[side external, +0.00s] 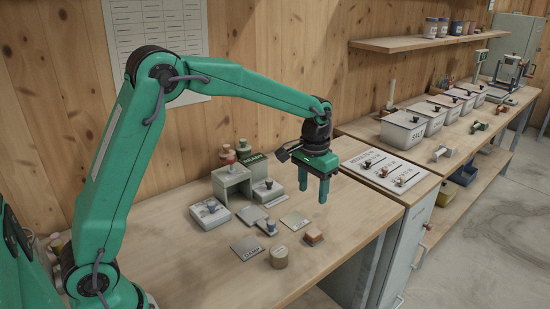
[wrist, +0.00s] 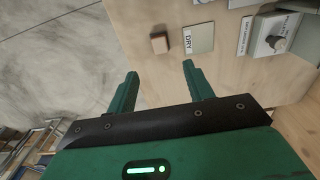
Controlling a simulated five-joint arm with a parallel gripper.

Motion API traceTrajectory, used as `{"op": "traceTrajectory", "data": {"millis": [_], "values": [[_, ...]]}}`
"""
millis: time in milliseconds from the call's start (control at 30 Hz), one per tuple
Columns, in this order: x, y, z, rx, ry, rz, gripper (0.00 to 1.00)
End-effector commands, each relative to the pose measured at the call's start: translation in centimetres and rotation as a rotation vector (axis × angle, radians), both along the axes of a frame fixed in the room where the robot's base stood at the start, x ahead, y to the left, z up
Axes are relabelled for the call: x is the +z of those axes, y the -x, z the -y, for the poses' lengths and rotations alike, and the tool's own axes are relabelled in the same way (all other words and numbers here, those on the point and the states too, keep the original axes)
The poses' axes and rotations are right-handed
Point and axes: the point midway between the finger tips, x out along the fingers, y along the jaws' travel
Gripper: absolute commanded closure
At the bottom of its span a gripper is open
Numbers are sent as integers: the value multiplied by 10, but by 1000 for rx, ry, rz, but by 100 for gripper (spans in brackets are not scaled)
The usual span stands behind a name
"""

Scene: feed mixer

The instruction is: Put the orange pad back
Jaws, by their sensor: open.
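A small block with an orange-brown top, which looks like the orange pad (side external: 313,237), lies on the table near its front right edge. It also shows in the wrist view (wrist: 159,43), ahead of the fingertips and about midway between them. My gripper (side external: 314,192) is open and empty, pointing down above the table. Its two green fingers (wrist: 160,70) are apart in the wrist view. A pale square plate (side external: 295,220) lies beside the pad; in the wrist view a plate marked DRY (wrist: 198,40) is next to it.
A dark plate (side external: 247,245) and a round tan pot (side external: 279,257) are near the pad. Bare table lies in front.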

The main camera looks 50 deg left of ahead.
Motion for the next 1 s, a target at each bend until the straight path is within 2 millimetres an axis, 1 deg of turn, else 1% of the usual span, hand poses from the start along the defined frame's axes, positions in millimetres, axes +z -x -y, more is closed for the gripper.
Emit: {"op": "traceTrajectory", "data": {"millis": [33, 167, 300, 500, 700, 800, 1000], "values": [[9, 6, -2, 0, 1, 14, 48], [32, 25, -5, 1, 3, 53, 48], [56, 51, -10, 1, 5, 98, 48], [82, 91, -15, 1, 6, 163, 48], [100, 133, -20, 0, 7, 229, 48], [106, 154, -23, 0, 6, 260, 48], [111, 195, -27, 1, 5, 325, 48]]}}
